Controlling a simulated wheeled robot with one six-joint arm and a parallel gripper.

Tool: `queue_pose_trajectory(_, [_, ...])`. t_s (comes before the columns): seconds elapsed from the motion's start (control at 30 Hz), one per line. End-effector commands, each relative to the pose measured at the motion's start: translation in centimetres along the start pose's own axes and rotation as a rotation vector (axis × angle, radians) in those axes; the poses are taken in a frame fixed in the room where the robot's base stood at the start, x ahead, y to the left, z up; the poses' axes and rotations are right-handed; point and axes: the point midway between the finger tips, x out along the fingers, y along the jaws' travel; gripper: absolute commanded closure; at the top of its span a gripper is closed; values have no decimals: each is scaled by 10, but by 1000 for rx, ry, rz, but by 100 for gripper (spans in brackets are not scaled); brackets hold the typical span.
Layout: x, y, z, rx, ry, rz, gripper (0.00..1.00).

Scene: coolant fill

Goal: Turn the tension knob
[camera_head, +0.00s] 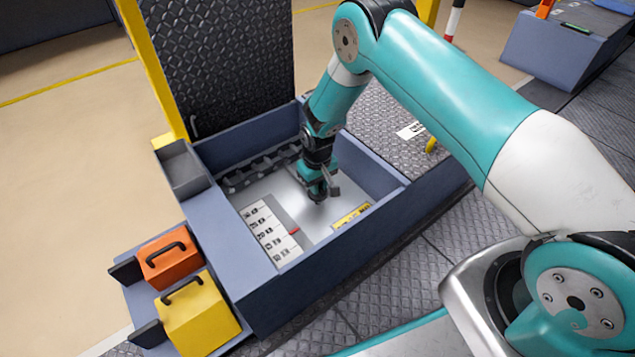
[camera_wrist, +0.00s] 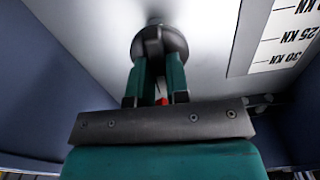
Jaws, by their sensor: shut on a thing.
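The dark round tension knob (camera_wrist: 160,42) shows in the wrist view, on a pale metal plate inside the open blue-grey box. My gripper (camera_wrist: 158,70) is shut on the knob, with its two teal fingers reaching to the knob's rim. In the head view my gripper (camera_head: 318,192) points down into the box, and the knob is mostly hidden under it. A white scale (camera_head: 270,232) with several marked rows lies left of the gripper, with a small red pointer (camera_head: 294,231) at its right side. The scale also shows in the wrist view (camera_wrist: 290,35), with kN markings.
Box walls (camera_head: 330,275) surround the gripper closely. A raised treadplate lid (camera_head: 225,60) stands behind. A yellow label (camera_head: 352,215) lies on the plate. An orange case (camera_head: 168,258) and a yellow case (camera_head: 200,315) sit at the lower left.

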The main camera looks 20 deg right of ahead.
Motion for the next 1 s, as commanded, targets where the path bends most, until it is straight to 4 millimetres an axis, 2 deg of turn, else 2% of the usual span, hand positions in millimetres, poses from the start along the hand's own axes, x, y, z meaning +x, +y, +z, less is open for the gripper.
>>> queue_pose_trajectory(0.37, [0, 1, -1, 6, 3, 2, 100])
queue_pose_trajectory(0.4, [0, 1, -1, 6, 3, 2, 80])
queue_pose_trajectory(0.5, [0, 1, -1, 6, 3, 2, 58])
queue_pose_trajectory(0.83, [-4, 0, -1, 4, 2, 1, 58])
queue_pose_trajectory(1.0, [-30, 0, -1, 4, 3, 1, 58])
